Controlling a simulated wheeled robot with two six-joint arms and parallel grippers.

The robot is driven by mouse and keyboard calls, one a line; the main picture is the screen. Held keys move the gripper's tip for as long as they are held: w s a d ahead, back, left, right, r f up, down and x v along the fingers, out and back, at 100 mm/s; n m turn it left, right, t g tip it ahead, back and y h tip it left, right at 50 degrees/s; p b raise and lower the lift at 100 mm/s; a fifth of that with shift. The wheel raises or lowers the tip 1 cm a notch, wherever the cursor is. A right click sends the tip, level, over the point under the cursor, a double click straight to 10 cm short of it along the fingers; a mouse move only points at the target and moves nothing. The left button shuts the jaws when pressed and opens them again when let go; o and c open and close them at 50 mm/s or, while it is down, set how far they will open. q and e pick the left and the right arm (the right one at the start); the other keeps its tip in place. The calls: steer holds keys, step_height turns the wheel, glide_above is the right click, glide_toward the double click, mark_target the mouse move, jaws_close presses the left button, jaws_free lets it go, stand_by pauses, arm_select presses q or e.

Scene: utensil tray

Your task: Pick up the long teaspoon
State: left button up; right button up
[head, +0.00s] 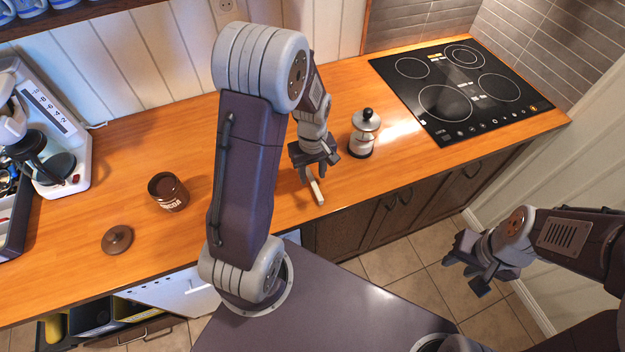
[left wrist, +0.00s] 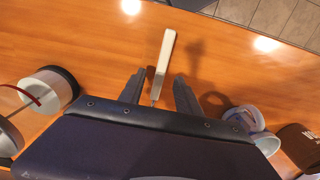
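A long, narrow, pale cream handle, which I take for the teaspoon (head: 318,190), lies on the wooden counter near its front edge. It also shows in the left wrist view (left wrist: 164,56), its near end between the fingers. The rest of it is hidden, so I see no bowl. My left gripper (head: 312,172) is over the counter at the handle's far end. In the left wrist view its fingers (left wrist: 159,90) are apart, with gaps on both sides of the handle. My right gripper (head: 474,268) is empty, away from the counter above the floor, and looks open.
A metal and glass pot with a black knob (head: 364,134) stands just right of my left gripper. A brown jar (head: 168,192) and its lid (head: 117,240) are at left. A pale cup (left wrist: 248,118) shows beside the left gripper. The hob (head: 462,85) is at back right.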

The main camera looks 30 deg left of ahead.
arm_select(q)
step_height(320, 180, down, 2)
steer(key=shift+s+d, duration=0.1)
steer(key=shift+f, duration=0.15)
jaws_close()
stand_by(1.2)
